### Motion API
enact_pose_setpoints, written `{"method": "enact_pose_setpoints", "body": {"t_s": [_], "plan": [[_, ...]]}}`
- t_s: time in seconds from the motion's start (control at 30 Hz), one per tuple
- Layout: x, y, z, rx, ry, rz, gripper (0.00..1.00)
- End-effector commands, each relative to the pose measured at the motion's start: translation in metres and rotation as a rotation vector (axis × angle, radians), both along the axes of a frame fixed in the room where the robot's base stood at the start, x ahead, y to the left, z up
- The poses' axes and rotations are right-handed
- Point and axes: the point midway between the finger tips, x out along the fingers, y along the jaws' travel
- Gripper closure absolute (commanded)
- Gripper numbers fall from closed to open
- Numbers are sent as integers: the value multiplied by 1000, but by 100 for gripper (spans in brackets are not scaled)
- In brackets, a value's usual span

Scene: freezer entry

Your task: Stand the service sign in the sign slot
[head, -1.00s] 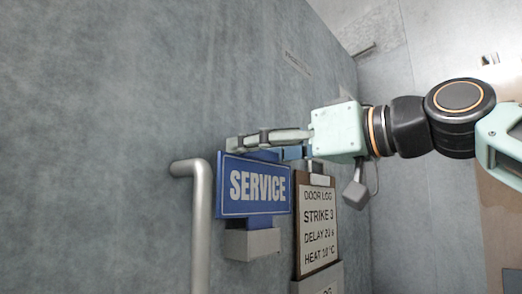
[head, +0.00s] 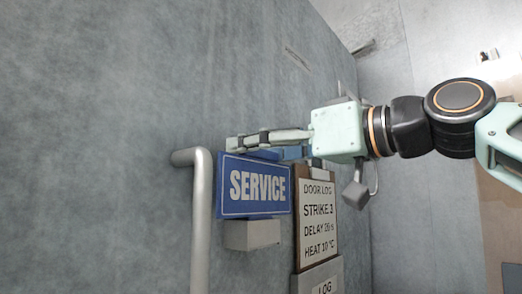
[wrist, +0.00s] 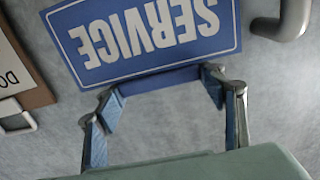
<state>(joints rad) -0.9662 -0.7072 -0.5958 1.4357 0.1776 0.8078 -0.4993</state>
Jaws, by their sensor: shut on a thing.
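The service sign (head: 254,186) is a blue plate with white SERVICE lettering, upright and slightly tilted in the head view. It also shows upside down in the wrist view (wrist: 148,38). My gripper (head: 262,141) is at the sign's top edge, its fingers shut on the sign's upper part; in the wrist view the fingertips (wrist: 165,92) meet the blue edge. The sign slot is a grey block (head: 252,236) on the wall directly below the sign. The sign's lower edge meets or overlaps the block's top. The sign's foot is hidden, so its depth in the slot cannot be told.
A grey bar handle (head: 202,225) stands close left of the sign, also at the wrist view's upper right (wrist: 290,18). A door log clipboard (head: 318,222) hangs close right, above a grey LOG holder (head: 322,277). The wall above the sign is clear.

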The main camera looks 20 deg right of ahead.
Motion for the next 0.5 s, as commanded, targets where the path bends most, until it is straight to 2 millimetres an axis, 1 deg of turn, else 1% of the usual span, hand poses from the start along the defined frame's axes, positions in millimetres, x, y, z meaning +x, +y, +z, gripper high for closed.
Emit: {"method": "enact_pose_setpoints", "body": {"t_s": [0.07,0.1,0.23,0.27,0.5], "plan": [[0,0,0,1,-1,0,55],[0,0,0,1,-1,0,32],[0,0,0,1,-1,0,17],[0,0,0,1,-1,0,16],[0,0,0,0,0,0,16]]}}
